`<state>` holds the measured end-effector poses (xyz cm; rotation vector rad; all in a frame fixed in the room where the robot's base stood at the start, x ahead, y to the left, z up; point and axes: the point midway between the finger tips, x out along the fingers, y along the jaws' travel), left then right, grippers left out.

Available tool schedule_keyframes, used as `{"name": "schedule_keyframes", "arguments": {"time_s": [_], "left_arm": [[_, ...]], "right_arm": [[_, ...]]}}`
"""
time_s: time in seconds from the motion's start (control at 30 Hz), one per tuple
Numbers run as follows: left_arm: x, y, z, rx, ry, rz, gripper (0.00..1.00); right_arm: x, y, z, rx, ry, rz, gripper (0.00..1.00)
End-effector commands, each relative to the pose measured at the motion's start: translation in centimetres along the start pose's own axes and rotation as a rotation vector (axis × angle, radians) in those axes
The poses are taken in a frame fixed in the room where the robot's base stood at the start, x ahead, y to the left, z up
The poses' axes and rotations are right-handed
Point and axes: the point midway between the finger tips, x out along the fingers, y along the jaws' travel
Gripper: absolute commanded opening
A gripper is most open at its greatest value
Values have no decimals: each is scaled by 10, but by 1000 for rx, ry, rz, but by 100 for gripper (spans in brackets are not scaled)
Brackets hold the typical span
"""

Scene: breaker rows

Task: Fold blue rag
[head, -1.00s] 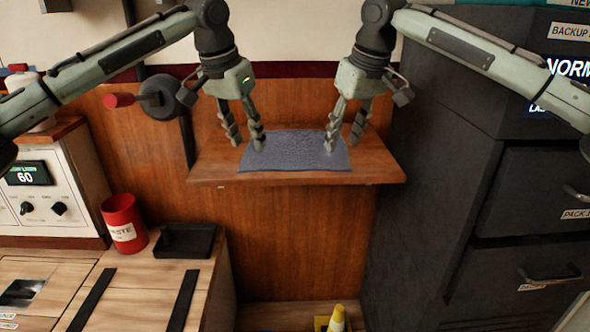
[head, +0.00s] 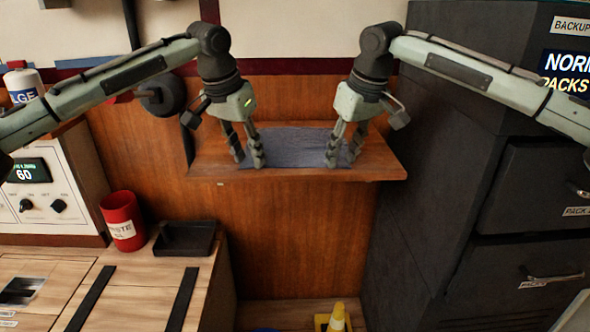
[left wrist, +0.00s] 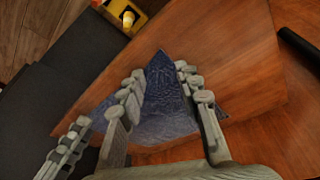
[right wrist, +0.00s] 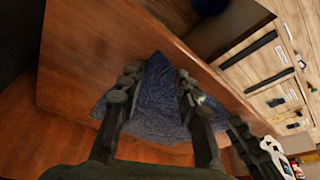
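The blue rag (head: 295,148) lies spread on a brown wooden shelf (head: 377,168). My left gripper (head: 249,160) is low at the rag's left front corner, fingers apart. In the left wrist view, a corner of the rag (left wrist: 163,95) shows between its open fingers (left wrist: 158,78). My right gripper (head: 342,160) is low at the right front corner, also with fingers apart. In the right wrist view, the rag (right wrist: 155,105) shows between its open fingers (right wrist: 158,77). The fingers hide the rag's front corners in the head view. I cannot tell whether the fingertips touch the cloth.
A dark cabinet (head: 450,130) stands close on the right of the shelf. A red bin (head: 123,220) and a black tray (head: 185,238) sit on the left counter. A wall wheel (head: 160,95) is behind my left arm. A yellow cone (head: 338,317) stands below.

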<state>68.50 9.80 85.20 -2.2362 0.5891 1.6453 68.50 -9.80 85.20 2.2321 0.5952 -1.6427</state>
Motion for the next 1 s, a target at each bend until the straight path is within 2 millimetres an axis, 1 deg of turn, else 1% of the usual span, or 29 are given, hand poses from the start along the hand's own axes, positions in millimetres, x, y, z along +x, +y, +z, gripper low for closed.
{"name": "schedule_keyframes", "arguments": {"time_s": [0.07, 0.4, 0.5, 1.0], "left_arm": [[1, 0, 1, 0, -3, 1, 26], [3, 0, 1, 0, -4, 1, 5], [4, 0, 1, 0, -4, 1, 0], [5, 0, 2, 0, -5, 0, 0]], "right_arm": [[1, 0, 1, 0, -2, -1, 26], [3, 0, 1, 0, -3, -1, 5], [3, 0, 1, 0, -3, -1, 0], [4, 0, 1, 0, -4, 0, 0]]}}
